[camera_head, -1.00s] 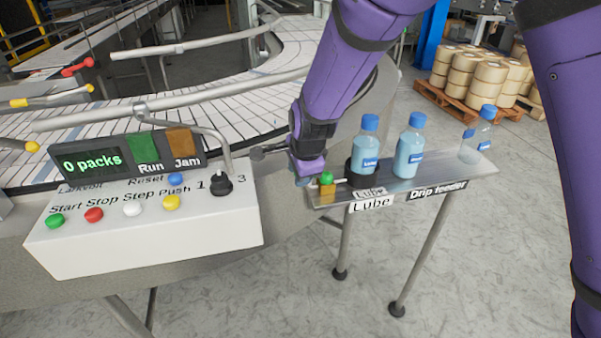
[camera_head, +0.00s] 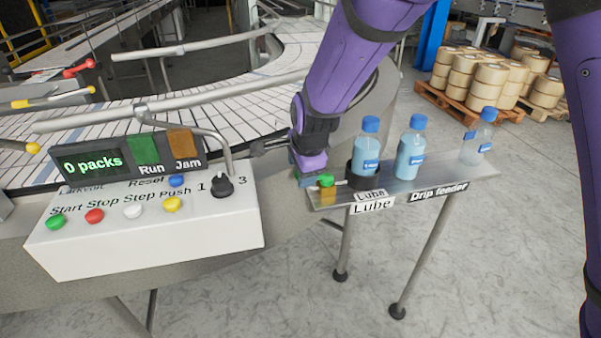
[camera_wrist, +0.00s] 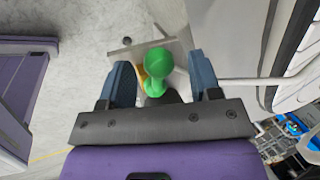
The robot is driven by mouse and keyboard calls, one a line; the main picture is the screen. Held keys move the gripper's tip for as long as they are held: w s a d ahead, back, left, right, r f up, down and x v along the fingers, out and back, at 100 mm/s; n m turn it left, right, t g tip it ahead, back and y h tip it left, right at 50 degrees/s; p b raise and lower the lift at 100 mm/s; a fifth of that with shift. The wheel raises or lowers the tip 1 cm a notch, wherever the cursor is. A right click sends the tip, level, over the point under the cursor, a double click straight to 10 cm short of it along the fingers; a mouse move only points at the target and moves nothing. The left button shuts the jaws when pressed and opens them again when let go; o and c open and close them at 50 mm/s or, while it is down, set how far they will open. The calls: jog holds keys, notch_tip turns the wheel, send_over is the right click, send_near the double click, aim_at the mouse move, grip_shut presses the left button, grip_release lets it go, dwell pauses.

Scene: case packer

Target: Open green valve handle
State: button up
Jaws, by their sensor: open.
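The green valve handle (camera_head: 326,180) has a round knob and sits on a brass block (camera_head: 328,196) at the left end of the metal shelf. In the wrist view the green handle (camera_wrist: 158,64) stands between my two blue-grey fingers, with a gap showing on each side. My gripper (camera_head: 306,182) is open around the handle and points down at the shelf's left end. In the wrist view my gripper (camera_wrist: 162,82) straddles the handle. Part of the brass block is hidden behind the handle there.
A Lube bottle (camera_head: 366,150) in a black holder stands just right of the valve. Two more bottles, a middle one (camera_head: 410,150) and a right one (camera_head: 477,138), stand along the shelf (camera_head: 440,180). A control box (camera_head: 150,235) with coloured buttons lies left. The conveyor (camera_head: 290,50) runs behind.

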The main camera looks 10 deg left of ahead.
jog(key=v, duration=0.8)
jog(key=shift+r, duration=0.4)
jog(key=shift+s+d, duration=0.1)
